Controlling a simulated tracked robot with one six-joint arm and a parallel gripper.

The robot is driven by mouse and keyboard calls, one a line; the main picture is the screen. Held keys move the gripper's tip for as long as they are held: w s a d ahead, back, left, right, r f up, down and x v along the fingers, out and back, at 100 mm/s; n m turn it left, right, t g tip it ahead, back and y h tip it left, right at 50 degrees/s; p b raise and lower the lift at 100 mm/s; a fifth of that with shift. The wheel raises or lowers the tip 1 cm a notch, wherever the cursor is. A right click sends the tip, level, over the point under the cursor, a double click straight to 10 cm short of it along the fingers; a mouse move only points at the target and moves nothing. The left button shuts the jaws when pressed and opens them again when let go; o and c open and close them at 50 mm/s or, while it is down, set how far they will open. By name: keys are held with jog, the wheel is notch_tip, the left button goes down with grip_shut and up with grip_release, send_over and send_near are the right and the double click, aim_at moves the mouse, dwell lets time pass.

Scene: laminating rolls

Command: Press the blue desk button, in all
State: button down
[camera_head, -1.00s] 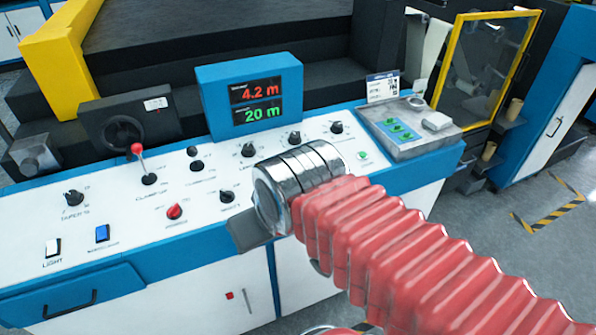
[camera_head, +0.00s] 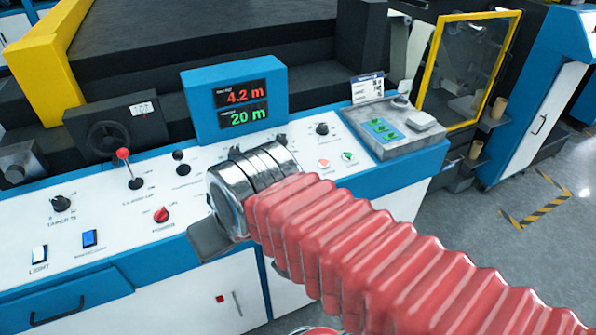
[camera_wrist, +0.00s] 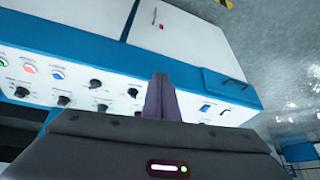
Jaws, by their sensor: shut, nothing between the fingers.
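A round blue-ringed button (camera_wrist: 58,75) sits on the white control desk in the wrist view, beside a red one and a green one. The arm hides it in the head view. A blue rectangular switch (camera_head: 89,238) is at the desk's front left, next to a white light switch (camera_head: 39,254). The blue switch also shows in the wrist view (camera_wrist: 205,108). My gripper (camera_wrist: 160,80) is shut and empty, its fingers together. In the head view its dark part (camera_head: 208,240) is over the desk's front edge, right of the blue switch and apart from it.
A red-knobbed lever (camera_head: 124,155), a red selector knob (camera_head: 161,214) and several black knobs stand on the desk. A blue display box (camera_head: 235,100) rises behind. A grey box with green arrow keys (camera_head: 395,128) is at right. Open floor lies at far right.

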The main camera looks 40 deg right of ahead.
jog(key=w+d+m+t+y, duration=0.2)
jog(key=w+d+m+t, duration=0.1)
jog(key=w+d+m, duration=1.05)
jog(key=d+m+t+h, duration=0.2)
jog(key=d+m+h, duration=0.1)
jog(key=d+m, duration=1)
jog(key=d, duration=0.5)
jog(key=shift+w+f+m+t, duration=0.2)
jog(key=shift+f+m+t, duration=0.1)
jog(key=shift+f+m, duration=0.1)
jog(key=shift+f, duration=0.15)
jog(key=shift+w+d+f, duration=0.1)
jog(key=shift+w+f, duration=0.15)
jog(key=shift+f, duration=1.15)
jog(key=shift+w+d+f, duration=0.1)
jog(key=shift+w+f, duration=0.1)
jog(key=shift+f, duration=1.2)
jog(key=shift+w+f, duration=0.25)
jog(key=shift+f, duration=1.15)
jog(key=shift+f, duration=0.1)
jog(key=shift+f, duration=0.25)
